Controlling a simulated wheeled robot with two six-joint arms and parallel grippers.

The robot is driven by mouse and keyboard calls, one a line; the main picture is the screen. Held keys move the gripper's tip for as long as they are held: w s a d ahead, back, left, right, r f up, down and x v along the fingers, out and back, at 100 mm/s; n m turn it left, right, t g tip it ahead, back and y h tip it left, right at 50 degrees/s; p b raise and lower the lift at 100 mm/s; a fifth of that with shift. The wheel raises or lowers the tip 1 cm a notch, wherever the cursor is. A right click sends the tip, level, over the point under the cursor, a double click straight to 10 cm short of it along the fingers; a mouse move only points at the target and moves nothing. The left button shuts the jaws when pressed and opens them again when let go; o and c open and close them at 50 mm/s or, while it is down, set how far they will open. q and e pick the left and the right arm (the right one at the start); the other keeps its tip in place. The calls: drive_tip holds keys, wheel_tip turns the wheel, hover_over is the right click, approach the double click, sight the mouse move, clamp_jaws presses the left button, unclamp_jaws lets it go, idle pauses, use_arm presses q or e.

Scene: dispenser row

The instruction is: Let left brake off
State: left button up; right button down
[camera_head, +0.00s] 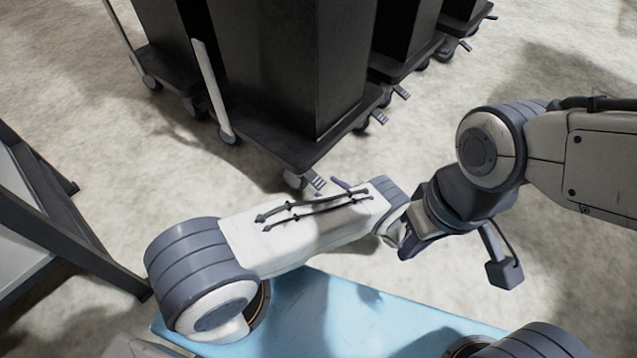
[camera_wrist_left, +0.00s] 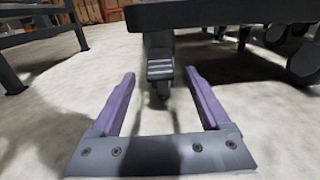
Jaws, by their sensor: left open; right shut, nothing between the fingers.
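The left brake is a grey ribbed pedal (camera_head: 317,182) at a caster (camera_head: 294,179) under the front corner of the nearest black dispenser's base (camera_head: 290,150). In the left wrist view the pedal (camera_wrist_left: 160,70) shows in the middle, ahead between my fingertips. My left gripper (camera_wrist_left: 159,75) is open, with its purple fingers on either side of the pedal in the picture. I cannot tell whether they touch it. In the head view my left forearm hides most of this gripper; one purple finger shows beside the pedal. My right gripper (camera_head: 408,243) is shut and empty.
More black dispensers on wheeled bases stand behind, with pedals such as one at the right (camera_head: 379,117). A dark-framed rack (camera_head: 75,215) stands at the left. A light blue surface (camera_head: 330,315) lies below my arms. Bare concrete floor is free at the right.

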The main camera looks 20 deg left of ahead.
sight(319, 183)
use_arm(q)
drive_tip(key=shift+b+x, duration=0.3)
drive_tip(key=shift+x, duration=2.05)
drive_tip(key=shift+c, duration=0.3)
clamp_jaws()
